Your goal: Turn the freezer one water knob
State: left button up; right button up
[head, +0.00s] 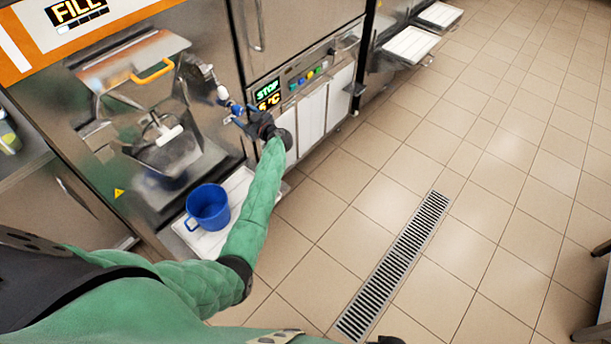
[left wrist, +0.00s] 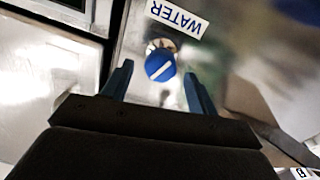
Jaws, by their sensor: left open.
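The blue round water knob (left wrist: 160,65) with a white line across it sits on a metal panel, under a white WATER label (left wrist: 177,17) that shows upside down in the left wrist view. My left gripper (left wrist: 158,76) is open, with its two blue fingers on either side of the knob, apart from it and nothing held. In the head view my left gripper (head: 238,111) reaches the front of the freezer (head: 115,190), just right of its hopper and spout. The knob is small there, close to the fingertips.
A yellow-handled lid (head: 152,72) is on the hopper. A lit panel reading STOP (head: 268,89) is right of the gripper. Tiled floor with a drain grate (head: 395,265) is open at right.

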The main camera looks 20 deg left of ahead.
pick_arm(q)
jog(key=s+d+f+m+t+h+b, duration=0.2)
jog(key=d+m+h, duration=0.3)
jog(key=d, duration=0.4)
jog(key=s+d+f+m+t+h+b, duration=0.3)
jog(key=s+d+f+m+t+h, duration=0.1)
jog(key=d+h, duration=0.3)
jog(key=s+d+f+m+t+h+b, duration=0.2)
jog(key=s+d+f+m+t+h, duration=0.1)
jog(key=d, duration=0.8)
jog(key=shift+s+f+m+h+b, duration=0.3)
jog(key=shift+s+f+m+h, duration=0.5)
jog(key=shift+s+m+h, duration=0.7)
jog(key=shift+w, duration=0.3)
